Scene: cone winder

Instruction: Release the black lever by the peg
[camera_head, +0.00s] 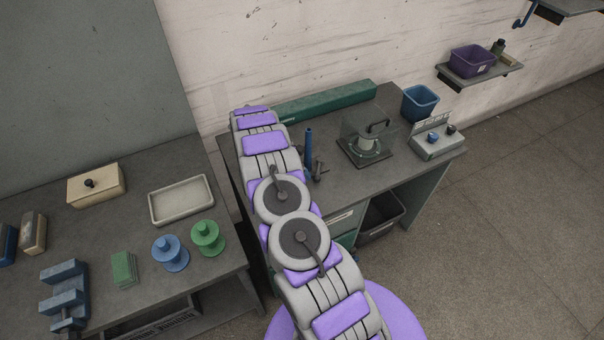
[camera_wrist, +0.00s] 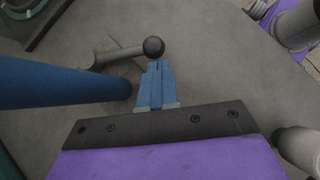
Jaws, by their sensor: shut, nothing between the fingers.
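In the wrist view my gripper (camera_wrist: 157,84) has its blue fingers closed together and empty. The lever's black ball knob (camera_wrist: 153,47) is just past the fingertips, on a grey bent arm (camera_wrist: 120,55); I cannot tell whether the fingers touch the knob. A thick blue peg (camera_wrist: 60,82) comes in from the left, beside the lever and the fingers. In the head view the blue peg (camera_head: 309,143) stands on the right-hand table, with the dark lever (camera_head: 319,171) beside its base. My arm hides the gripper there.
The right-hand table (camera_head: 365,195) also holds a clear-covered winder unit (camera_head: 367,145), a grey control box (camera_head: 437,142), a blue bin (camera_head: 420,102) and a long green box (camera_head: 325,102). The left table (camera_head: 140,240) holds a tray (camera_head: 181,199), spools and small boxes.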

